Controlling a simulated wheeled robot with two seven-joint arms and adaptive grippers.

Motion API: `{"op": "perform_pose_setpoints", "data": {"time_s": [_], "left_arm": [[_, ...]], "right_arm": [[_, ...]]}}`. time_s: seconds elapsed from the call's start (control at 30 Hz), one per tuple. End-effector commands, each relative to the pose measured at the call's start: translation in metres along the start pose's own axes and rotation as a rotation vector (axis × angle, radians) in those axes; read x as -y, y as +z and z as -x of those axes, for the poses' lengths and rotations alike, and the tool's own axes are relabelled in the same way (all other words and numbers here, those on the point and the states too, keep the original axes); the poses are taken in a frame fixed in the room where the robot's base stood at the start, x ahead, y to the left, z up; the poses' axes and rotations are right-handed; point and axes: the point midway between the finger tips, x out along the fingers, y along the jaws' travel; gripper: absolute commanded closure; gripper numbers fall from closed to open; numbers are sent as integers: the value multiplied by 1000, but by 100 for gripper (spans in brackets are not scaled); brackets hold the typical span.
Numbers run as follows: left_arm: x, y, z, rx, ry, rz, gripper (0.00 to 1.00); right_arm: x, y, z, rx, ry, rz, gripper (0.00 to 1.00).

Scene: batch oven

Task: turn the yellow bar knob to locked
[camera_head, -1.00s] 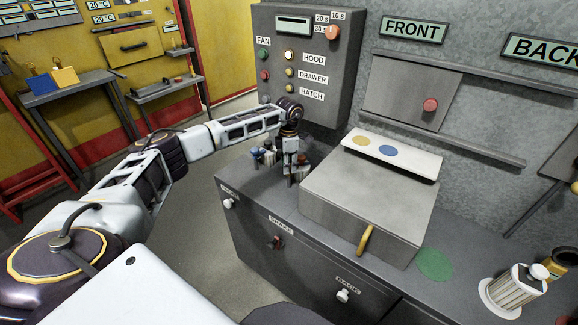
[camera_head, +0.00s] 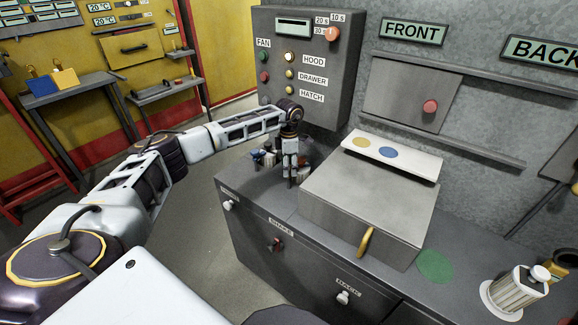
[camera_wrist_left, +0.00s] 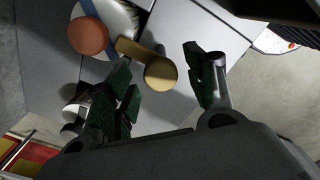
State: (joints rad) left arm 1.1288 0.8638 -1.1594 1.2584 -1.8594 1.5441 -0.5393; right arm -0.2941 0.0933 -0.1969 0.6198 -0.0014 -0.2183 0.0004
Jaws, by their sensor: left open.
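A yellow bar (camera_head: 366,241) stands tilted on the front face of a grey box on the counter. It looks like the bar knob; I see no locked mark by it. My left gripper (camera_head: 290,180) points down over the counter, left of the box and well apart from the yellow bar. It is open, with a gap between its fingers in the left wrist view (camera_wrist_left: 166,88). A tan-yellow bar with a round end (camera_wrist_left: 160,73) shows beyond and between the fingers there; I cannot tell if it is the same knob. My right gripper is out of view.
The grey box (camera_head: 365,205) takes up the counter beside my left gripper. Small items (camera_head: 262,158) stand behind the gripper. In the wrist view a reddish round piece (camera_wrist_left: 88,36) lies close by. A button panel (camera_head: 305,65) rises behind. A green disc (camera_head: 435,265) marks clear counter.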

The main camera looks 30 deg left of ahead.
Motion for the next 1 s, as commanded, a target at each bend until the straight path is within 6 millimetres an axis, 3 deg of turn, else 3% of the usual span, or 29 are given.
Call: {"op": "perform_pose_setpoints", "data": {"time_s": [0.27, 0.47, 1.0], "left_arm": [[0, 0, 2, -1, -1, 0, 46], [0, 0, 15, 1, 1, 0, 46], [0, 0, 90, 1, 1, 0, 46]], "right_arm": [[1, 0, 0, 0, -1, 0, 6], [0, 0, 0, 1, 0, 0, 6], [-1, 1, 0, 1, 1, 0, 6]]}}
